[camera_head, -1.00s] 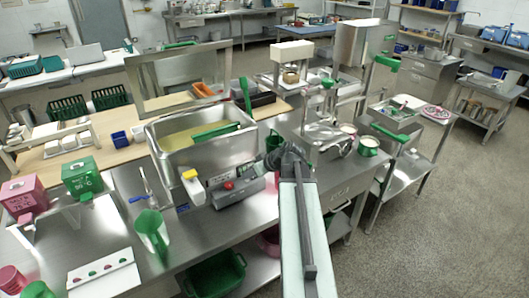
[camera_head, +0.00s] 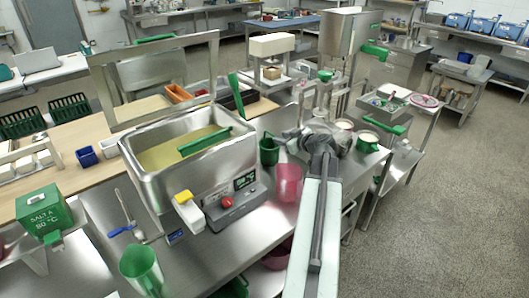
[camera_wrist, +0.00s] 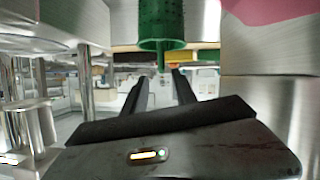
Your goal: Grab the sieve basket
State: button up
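A green perforated cylinder (camera_wrist: 162,20), which looks like the sieve basket, shows at the top of the wrist view, with a narrow stem below it. A green cup-shaped thing (camera_head: 269,150) in the head view stands on the steel bench just left of my gripper; it looks like the same basket. My gripper (camera_head: 300,133) is over the bench, in front of the mill (camera_head: 338,50). In the wrist view its two dark fingers (camera_wrist: 160,82) are apart with nothing between them. The cylinder is ahead of and above the fingers in that picture. Contact is not visible.
A pink vessel (camera_head: 288,183) stands close left of my arm. A steel bath (camera_head: 155,180) with a control box (camera_head: 235,207) is farther left. Green-handled pots (camera_head: 368,141) are to the right of my gripper. Steel posts (camera_wrist: 85,82) stand at left in the wrist view.

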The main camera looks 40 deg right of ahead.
aim_at(271, 134)
jog(key=b+x, duration=0.1)
jog(key=x, duration=0.3)
jog(key=b+x, duration=0.1)
jog(key=x, duration=0.3)
jog(key=shift+a+r, duration=0.15)
jog(key=shift+r, duration=0.2)
grip_shut()
dwell(0.9)
